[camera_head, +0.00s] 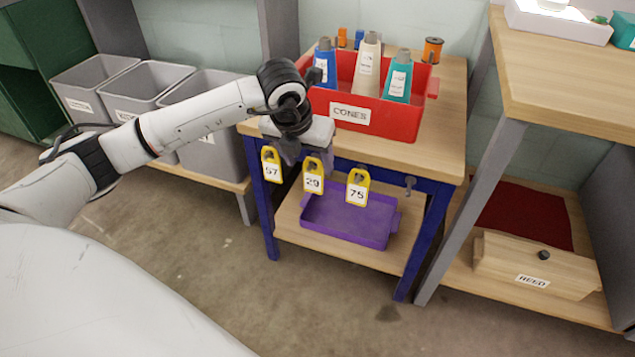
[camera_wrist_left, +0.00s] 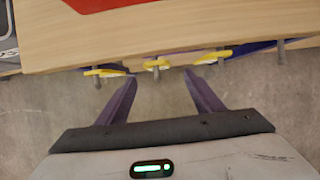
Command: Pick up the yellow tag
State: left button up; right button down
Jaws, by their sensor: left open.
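Three yellow tags hang from hooks along the blue front rail of the table: tag 57 (camera_head: 272,166) at left, tag 29 (camera_head: 313,176) in the middle, and tag 75 (camera_head: 357,188) at right. My left gripper (camera_head: 303,158) is at the table's front edge, just above and around the height of tags 57 and 29. In the left wrist view my left gripper (camera_wrist_left: 162,82) is open and empty, its purple fingers pointing at the rail. The middle tag (camera_wrist_left: 157,64) is seen edge-on, roughly between and beyond the fingertips. My right gripper is not in view.
A red bin labelled CONES (camera_head: 390,125) stands on the wooden tabletop (camera_head: 440,120). An empty hook (camera_head: 410,185) is right of the tags. A purple tray (camera_head: 345,222) sits on the lower shelf. Grey bins (camera_head: 150,82) stand at left; a wooden REED box (camera_head: 535,265) is at right.

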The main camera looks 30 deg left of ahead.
aim_at(313, 176)
pick_arm(q)
jog(key=b+x, duration=0.1)
jog(key=x, duration=0.4)
jog(key=shift+a, duration=0.1)
jog(key=b+x, duration=0.2)
jog(key=x, duration=0.1)
jog(key=shift+w+a+f, duration=0.1)
jog(key=shift+a+f, duration=0.05)
jog(key=shift+f, duration=0.25)
jog(key=shift+w+f+b, duration=0.2)
jog(key=shift+f+b, duration=0.1)
jog(key=shift+f, duration=0.05)
jog(key=shift+w, duration=0.1)
jog(key=c, duration=1.1)
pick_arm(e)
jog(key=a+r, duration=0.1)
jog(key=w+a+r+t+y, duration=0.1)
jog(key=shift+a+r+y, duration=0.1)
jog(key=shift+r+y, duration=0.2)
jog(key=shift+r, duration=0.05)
